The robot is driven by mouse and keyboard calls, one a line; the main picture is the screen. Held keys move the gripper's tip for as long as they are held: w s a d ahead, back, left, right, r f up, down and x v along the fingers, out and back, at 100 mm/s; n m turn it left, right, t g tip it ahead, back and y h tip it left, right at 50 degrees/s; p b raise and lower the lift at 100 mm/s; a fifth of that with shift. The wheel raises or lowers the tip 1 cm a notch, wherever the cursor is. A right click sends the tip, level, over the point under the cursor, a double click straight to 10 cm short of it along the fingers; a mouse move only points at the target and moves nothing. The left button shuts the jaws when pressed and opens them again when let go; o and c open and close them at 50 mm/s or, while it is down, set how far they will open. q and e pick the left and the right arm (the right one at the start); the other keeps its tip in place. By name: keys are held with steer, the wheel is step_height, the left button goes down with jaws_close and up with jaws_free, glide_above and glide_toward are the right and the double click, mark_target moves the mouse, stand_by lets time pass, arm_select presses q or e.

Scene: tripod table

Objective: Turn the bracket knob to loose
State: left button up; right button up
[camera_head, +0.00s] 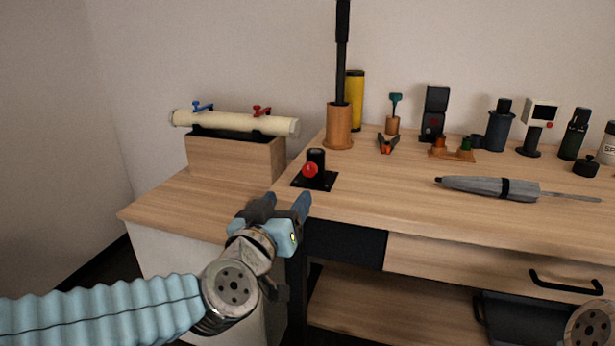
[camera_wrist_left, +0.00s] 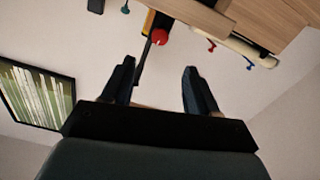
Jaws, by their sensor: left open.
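The bracket (camera_head: 316,180) is a black plate with a short black upright post, near the front left corner of the raised wooden table. A round red knob (camera_head: 310,170) faces me from its post. The red knob (camera_wrist_left: 159,37) also shows in the wrist view, beyond and between the fingertips. My left gripper (camera_head: 286,203) is open and empty, in front of the table edge, apart from the knob and below it in the head view. Both fingers of the left gripper (camera_wrist_left: 159,67) show spread in the wrist view. My right gripper is not in view.
A black-handled pole stands in a wooden cup (camera_head: 339,127) behind the bracket. A cream tube (camera_head: 237,123) with blue and red clamps lies on a wooden block to the left. A grey umbrella-like tool (camera_head: 490,188) lies right. The tabletop beside the bracket is clear.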

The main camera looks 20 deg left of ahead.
mark_target(309, 172)
arm_select(q)
steer(key=w, duration=1.2)
steer(key=shift+w+d+f+b, duration=0.1)
steer(key=shift+w+d+b, duration=0.1)
steer(key=shift+w+b, duration=0.1)
steer(key=shift+c, duration=0.2)
steer(key=c, duration=1)
